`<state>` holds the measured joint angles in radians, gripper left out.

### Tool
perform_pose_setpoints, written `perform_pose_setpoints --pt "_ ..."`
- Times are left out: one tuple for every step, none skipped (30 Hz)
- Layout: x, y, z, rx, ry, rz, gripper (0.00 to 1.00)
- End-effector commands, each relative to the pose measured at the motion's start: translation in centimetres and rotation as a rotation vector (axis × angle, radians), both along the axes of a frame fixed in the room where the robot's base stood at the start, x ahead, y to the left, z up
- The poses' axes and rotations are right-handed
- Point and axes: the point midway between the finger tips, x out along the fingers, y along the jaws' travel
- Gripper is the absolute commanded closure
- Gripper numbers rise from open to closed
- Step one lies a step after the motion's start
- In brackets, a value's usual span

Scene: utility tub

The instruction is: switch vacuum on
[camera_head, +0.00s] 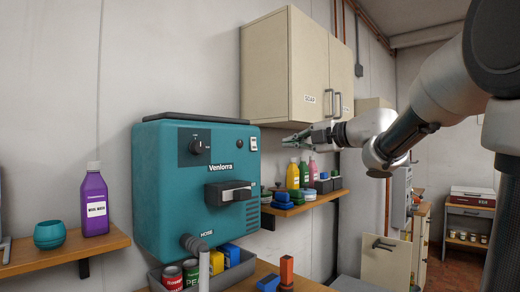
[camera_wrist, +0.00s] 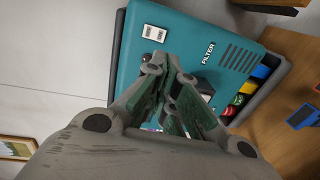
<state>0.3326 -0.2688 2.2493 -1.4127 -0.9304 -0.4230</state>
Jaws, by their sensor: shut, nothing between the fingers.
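The teal unit (camera_head: 165,205), marked "Veniorra" and "HOSE", hangs on the wall and appears to be the vacuum. A grey hose (camera_head: 204,268) leaves its lower front. A black panel with a round knob (camera_head: 196,146) is at its upper front, and a dark block with a light lever (camera_head: 230,193) is lower. A small white switch plate (camera_head: 253,144) is on its right side; it also shows in the wrist view (camera_wrist: 154,33), above the "FILTER" label. My gripper (camera_head: 286,141) is shut and empty, right of that side, apparently apart from it. Its fingers (camera_wrist: 172,68) hide part of the side.
A cream cabinet (camera_head: 275,70) hangs above and behind my gripper. A shelf (camera_head: 300,203) with bottles stands behind and below it. Cans and boxes sit in a grey bin (camera_head: 160,284) under the unit. A purple bottle (camera_head: 94,203) stands on the left shelf.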

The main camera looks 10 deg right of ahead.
Motion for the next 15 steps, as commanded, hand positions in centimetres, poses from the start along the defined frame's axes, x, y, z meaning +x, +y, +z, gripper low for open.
perform_pose_setpoints --pt "0.0 0.0 0.0 0.000 0.000 0.000 1.00" --pt "0.0 0.0 0.0 0.001 0.001 0.000 1.00" --pt "0.1 0.1 0.0 0.001 0.001 0.000 1.00" --pt "0.3 0.2 0.0 0.001 0.001 0.000 1.00" --pt "0.5 0.3 -0.1 0.002 0.000 0.001 1.00" --pt "0.8 0.5 -0.1 0.003 0.001 0.002 1.00" --pt "1.1 0.8 -0.2 0.003 0.002 0.002 1.00" --pt "1.5 1.0 -0.2 0.002 0.001 0.002 1.00" --pt "2.0 1.4 -0.3 0.002 0.001 0.004 1.00" --pt "2.5 1.7 -0.4 0.002 0.003 0.003 1.00" --pt "3.0 2.1 -0.5 0.002 0.003 0.005 1.00" --pt "3.7 2.6 -0.6 0.003 0.002 0.003 1.00" --pt "4.2 3.0 -0.7 0.002 0.002 0.005 1.00" --pt "4.8 3.3 -0.8 0.003 0.004 0.003 1.00" --pt "5.5 3.8 -0.9 0.002 0.003 0.004 1.00"
